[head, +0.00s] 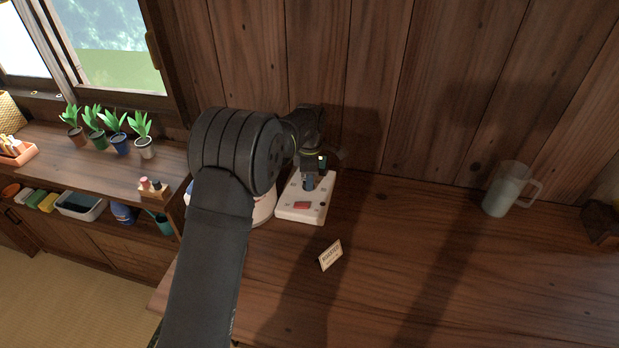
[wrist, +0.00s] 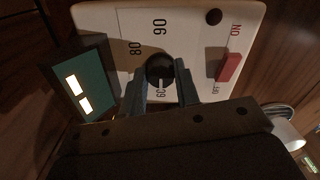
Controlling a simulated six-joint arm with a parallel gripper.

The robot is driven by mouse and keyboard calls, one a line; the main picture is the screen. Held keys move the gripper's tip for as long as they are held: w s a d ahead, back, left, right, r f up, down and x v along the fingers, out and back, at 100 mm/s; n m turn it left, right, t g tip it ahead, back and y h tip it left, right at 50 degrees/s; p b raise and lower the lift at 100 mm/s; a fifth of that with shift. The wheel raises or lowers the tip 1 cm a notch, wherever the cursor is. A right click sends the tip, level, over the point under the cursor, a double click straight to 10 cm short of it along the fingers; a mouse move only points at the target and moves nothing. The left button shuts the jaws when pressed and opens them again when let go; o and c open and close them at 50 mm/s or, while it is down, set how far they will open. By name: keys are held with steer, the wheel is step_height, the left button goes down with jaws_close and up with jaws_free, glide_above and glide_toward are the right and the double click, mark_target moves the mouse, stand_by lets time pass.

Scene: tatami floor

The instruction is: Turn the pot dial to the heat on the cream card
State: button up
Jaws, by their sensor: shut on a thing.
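The white control panel (head: 286,209) lies on the wooden counter, partly under my gripper (head: 309,182). In the wrist view the panel (wrist: 105,18) has a round black dial (wrist: 160,67). The numbers 80 and 90 show above the dial and 60 below it. My gripper (wrist: 160,84) is shut on the dial, one blue-grey finger on each side. I cannot tell which number the dial points to. The cream card (head: 330,255) stands tilted on the counter in front of the panel; its small print is not readable here.
A red switch (wrist: 230,67) marked ON and OFF sits beside the dial. A teal box with two lit windows (wrist: 78,85) is at the panel's other side. Potted plants (head: 117,132) line the left shelf. The counter's middle is clear.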

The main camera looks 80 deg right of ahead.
steer(key=m, duration=0.6)
steer(key=shift+a+m, duration=0.1)
steer(key=shift+m, duration=0.2)
steer(key=m, duration=0.6)
steer(key=shift+a, duration=0.1)
steer(key=m, duration=0.4)
steer(key=shift+w, duration=0.1)
steer(key=m, duration=0.3)
steer(key=shift+w+m, duration=0.1)
steer(key=shift+m, duration=0.2)
steer(key=m, duration=0.5)
steer(key=shift+w+m, duration=0.1)
steer(key=shift+m, duration=0.6)
